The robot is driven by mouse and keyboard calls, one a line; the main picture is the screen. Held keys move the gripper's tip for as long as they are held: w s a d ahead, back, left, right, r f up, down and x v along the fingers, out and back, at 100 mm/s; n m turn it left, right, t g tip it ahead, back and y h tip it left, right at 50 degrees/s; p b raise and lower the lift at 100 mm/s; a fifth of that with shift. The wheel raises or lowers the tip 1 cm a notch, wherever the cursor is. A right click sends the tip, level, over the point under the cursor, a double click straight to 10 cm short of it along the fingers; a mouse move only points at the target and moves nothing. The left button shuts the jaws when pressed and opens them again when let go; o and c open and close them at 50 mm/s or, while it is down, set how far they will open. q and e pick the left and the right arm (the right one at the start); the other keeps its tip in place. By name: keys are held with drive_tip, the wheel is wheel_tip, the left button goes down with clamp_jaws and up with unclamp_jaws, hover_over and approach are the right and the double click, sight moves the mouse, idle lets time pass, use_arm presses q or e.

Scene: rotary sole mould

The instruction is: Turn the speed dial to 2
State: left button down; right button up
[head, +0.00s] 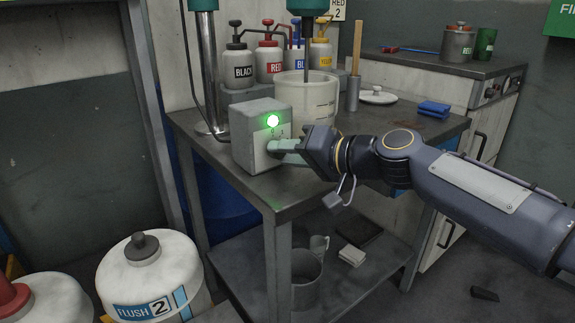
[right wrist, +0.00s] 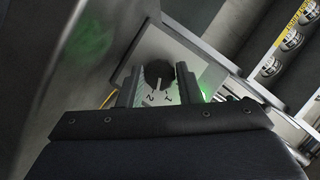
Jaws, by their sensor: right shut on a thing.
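The grey control box (head: 250,150) stands on the metal table's front left part, with a lit green lamp (head: 272,121) on its face. My right gripper (head: 276,147) reaches in from the right, its fingers at the box's face below the lamp. In the right wrist view the black speed dial (right wrist: 158,72) sits between the two fingers of my right gripper (right wrist: 157,88), which are shut on it. The numerals 2 and 1 show below the dial, and a light pointer line lies near them; which numeral it marks is hard to tell. The dial is hidden in the head view. My left gripper is not in view.
A white bucket (head: 318,98) under a mixer stands right behind the box. Several labelled pump bottles (head: 238,68) are behind it. A wooden-handled tool in a metal cup (head: 352,95) and blue cloths (head: 434,108) stand further right. A FLUSH 2 container (head: 150,275) is at the lower left.

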drive_tip(key=shift+f+m+y+b, duration=0.15)
drive_tip(key=shift+m+y+b, duration=0.15)
drive_tip(key=shift+b, duration=0.05)
idle(0.4)
drive_tip(key=o, duration=1)
drive_tip(key=shift+c, duration=0.2)
drive_tip(key=v, duration=0.7)
drive_tip(key=shift+s+d, duration=0.2)
drive_tip(key=shift+d, duration=0.15)
